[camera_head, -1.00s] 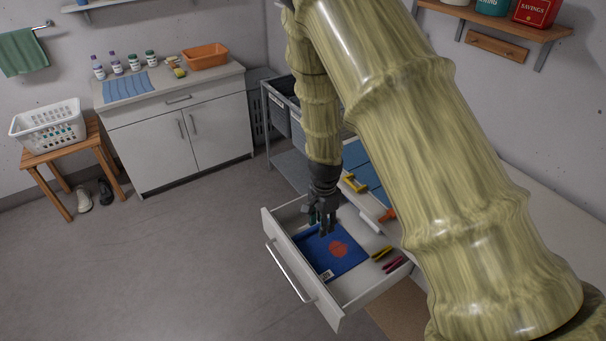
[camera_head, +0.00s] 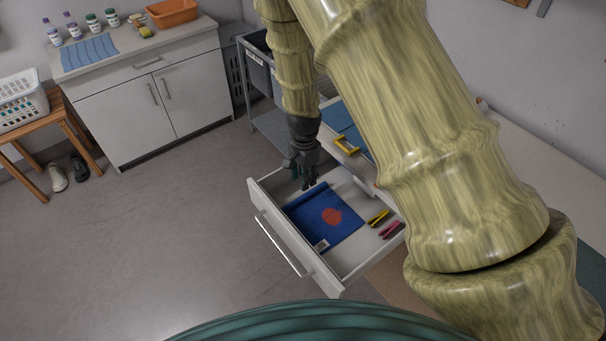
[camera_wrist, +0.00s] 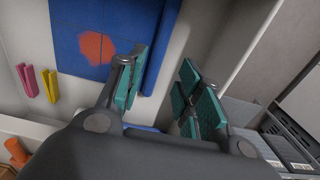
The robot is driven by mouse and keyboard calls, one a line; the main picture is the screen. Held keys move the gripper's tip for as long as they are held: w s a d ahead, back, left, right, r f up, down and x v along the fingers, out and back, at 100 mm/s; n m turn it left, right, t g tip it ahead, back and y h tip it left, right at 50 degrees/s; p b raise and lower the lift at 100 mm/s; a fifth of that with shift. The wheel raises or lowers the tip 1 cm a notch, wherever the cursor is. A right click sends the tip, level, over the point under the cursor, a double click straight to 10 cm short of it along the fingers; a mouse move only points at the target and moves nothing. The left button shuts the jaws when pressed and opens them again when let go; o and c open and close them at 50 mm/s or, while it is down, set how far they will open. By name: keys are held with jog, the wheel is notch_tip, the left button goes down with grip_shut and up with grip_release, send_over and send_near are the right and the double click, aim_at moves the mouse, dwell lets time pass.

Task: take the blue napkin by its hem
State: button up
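The blue napkin (camera_head: 312,208) lies flat in the open drawer (camera_head: 303,262), with a red-orange patch on it and a pale tag at its near corner. In the wrist view the napkin (camera_wrist: 70,45) shows fold lines, and a raised, roll-like blue strip (camera_wrist: 164,42) runs along one edge. My gripper (camera_head: 309,187) is over the drawer by the napkin's far left edge. In the wrist view my gripper (camera_wrist: 163,78) is open, with a gap between its teal finger pads. The strip shows beyond that gap, beside the left finger. I see no contact; the height is hard to judge.
Yellow (camera_head: 378,217) and pink (camera_head: 391,230) clip-like items lie in the drawer right of the napkin. A yellow-handled item (camera_head: 346,144) is on the surface behind. A grey cart (camera_head: 262,75) stands behind the drawer.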

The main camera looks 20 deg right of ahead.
aim_at(304, 196)
jog(key=shift+w+f+b, duration=0.25)
jog(key=shift+f+b, duration=0.05)
jog(key=shift+f, duration=0.55)
jog(key=shift+s+f, duration=0.1)
jog(key=shift+f, duration=0.2)
jog(key=shift+s+f+b, duration=0.4)
jog(key=shift+f+b, duration=0.05)
jog(key=shift+b, duration=0.4)
jog(key=f, duration=0.1)
jog(key=f+b, duration=0.1)
jog(key=shift+w+f, duration=0.25)
jog(key=shift+f, duration=0.05)
jog(key=shift+s+f+b, duration=0.15)
jog(key=shift+f+b, duration=0.4)
jog(key=shift+f, duration=1.15)
jog(key=shift+c, duration=0.5)
